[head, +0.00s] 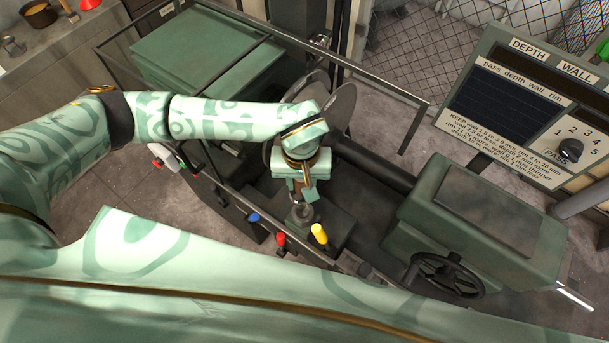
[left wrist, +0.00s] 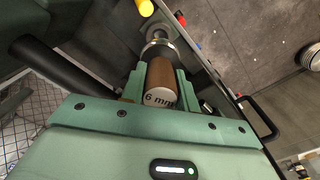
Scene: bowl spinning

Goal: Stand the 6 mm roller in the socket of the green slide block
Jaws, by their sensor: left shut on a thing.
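The 6 mm roller (left wrist: 160,80) is a brown cylinder with a pale end face marked "6 mm" in the left wrist view. My left gripper (left wrist: 161,82) is shut on it, with one green finger on each side. Beyond the roller's far end is a round metal fitting (left wrist: 158,47), in line with it; I cannot tell whether the roller touches it or sits in it. In the head view my left gripper (head: 306,186) points down just above this fitting (head: 300,213) on a dark block (head: 334,217). I cannot make out the block's green colour. My right gripper is not in view.
Yellow (head: 319,233), red (head: 280,239) and blue (head: 254,217) handles stand close to the gripper. A rail (head: 395,93) runs behind the arm. A green machine housing with a handwheel (head: 446,274) is at right, below a depth-wall panel (head: 535,100).

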